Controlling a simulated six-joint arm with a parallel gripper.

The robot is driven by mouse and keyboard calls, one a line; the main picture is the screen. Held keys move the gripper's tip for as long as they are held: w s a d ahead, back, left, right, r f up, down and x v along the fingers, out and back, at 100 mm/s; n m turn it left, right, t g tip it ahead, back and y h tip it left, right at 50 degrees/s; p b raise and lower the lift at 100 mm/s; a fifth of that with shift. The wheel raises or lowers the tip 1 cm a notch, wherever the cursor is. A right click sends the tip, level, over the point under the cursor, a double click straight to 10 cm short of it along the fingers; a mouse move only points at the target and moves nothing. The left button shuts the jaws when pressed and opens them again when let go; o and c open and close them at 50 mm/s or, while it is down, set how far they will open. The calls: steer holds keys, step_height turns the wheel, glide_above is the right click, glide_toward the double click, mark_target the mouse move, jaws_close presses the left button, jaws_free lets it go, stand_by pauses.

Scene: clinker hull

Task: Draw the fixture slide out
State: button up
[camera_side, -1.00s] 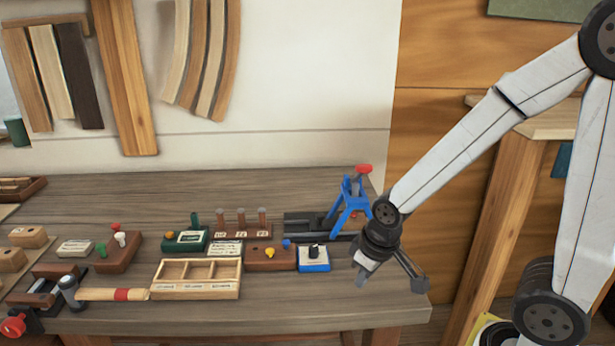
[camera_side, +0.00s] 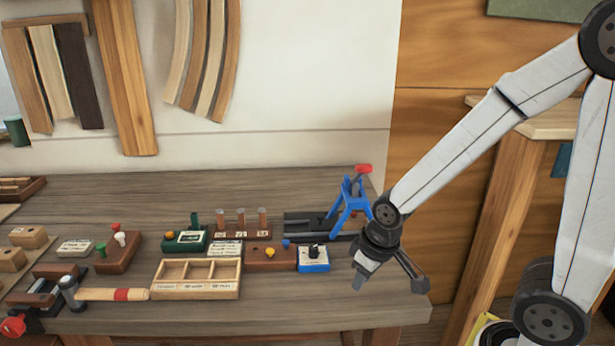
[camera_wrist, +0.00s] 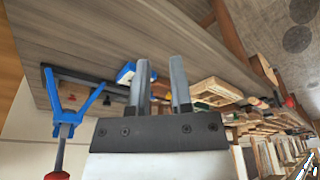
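The fixture is a blue forked frame (camera_side: 349,205) with a red-ended lever (camera_side: 363,169). It stands at a dark rail (camera_side: 305,225) near the back right of the bench. I cannot tell which part is the slide. My gripper (camera_side: 388,281) hangs over the right end of the bench, in front and to the right of the fixture. It is open and empty, with a gap between its fingers. In the wrist view the gripper (camera_wrist: 161,78) points away from the blue frame (camera_wrist: 77,103), which is at the left, apart from the fingers.
A blue-based block with a black knob (camera_side: 314,258) sits in front of the rail. A brown block with a yellow knob (camera_side: 270,257), a wooden compartment tray (camera_side: 196,291) and a mallet (camera_side: 105,293) lie further left. The bench's front right corner is bare.

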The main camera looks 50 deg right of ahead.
steer(key=o, duration=0.3)
steer(key=shift+w, duration=0.2)
steer(key=shift+o, duration=1.1)
steer(key=shift+w+d+r, duration=0.1)
steer(key=shift+w+d, duration=0.05)
steer(key=shift+w, duration=0.2)
steer(key=r+m+g, duration=0.1)
steer(key=m+g, duration=0.2)
steer(key=m, duration=1.1)
glide_above(320, 215)
steer(key=shift+d+r, duration=0.15)
steer(key=shift+f, duration=3.95)
jaws_close()
